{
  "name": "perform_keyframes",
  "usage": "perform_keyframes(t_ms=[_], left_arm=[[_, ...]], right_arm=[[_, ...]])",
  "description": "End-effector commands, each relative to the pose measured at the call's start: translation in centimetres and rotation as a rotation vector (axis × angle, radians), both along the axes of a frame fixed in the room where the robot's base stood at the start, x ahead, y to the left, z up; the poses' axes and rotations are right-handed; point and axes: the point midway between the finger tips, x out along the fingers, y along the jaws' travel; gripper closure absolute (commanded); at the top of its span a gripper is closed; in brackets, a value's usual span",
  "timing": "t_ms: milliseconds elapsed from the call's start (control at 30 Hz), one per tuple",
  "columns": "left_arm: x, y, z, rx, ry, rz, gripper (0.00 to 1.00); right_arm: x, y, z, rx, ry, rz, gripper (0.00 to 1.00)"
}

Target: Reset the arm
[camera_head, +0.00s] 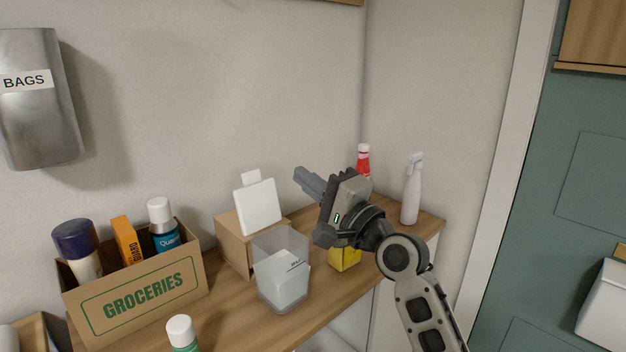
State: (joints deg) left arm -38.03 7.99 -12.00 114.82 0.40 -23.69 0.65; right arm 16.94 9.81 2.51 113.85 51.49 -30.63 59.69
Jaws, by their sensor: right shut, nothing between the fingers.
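My right gripper (306,183) is raised above the right part of the wooden counter. Its fingers are together, point up and to the left, and hold nothing. My right arm comes in from the bottom right, with its wrist in front of a yellow item (345,258) that it partly hides. The gripper is apart from the clear container (283,275) below and to its left. My left gripper is not in view.
A groceries box (140,300) with bottles stands on the counter (245,318) at left. A small cardboard box (234,243) is behind the clear container. A red bottle (363,158) and a white spray bottle (411,192) stand near the wall corner. A green-labelled bottle (181,333) is in front.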

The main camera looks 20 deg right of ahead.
Motion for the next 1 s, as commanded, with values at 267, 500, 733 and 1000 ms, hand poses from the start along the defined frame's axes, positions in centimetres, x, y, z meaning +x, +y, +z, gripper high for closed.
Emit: perform_keyframes(t_ms=[267, 500, 733, 1000], left_arm=[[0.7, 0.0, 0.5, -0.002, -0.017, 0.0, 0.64], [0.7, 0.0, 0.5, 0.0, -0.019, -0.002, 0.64], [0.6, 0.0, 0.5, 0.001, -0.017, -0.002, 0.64], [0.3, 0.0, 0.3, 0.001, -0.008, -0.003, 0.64]], right_arm=[[-1.0, -0.4, -0.1, -0.008, 0.004, -0.004, 1.0], [-2.4, 0.6, -10.2, -0.313, 0.108, -0.092, 1.0], [-9.9, 2.4, -26.1, -0.931, 0.229, -0.092, 1.0], [-21.8, 4.4, -37.3, -1.526, 0.227, 0.114, 1.0]])
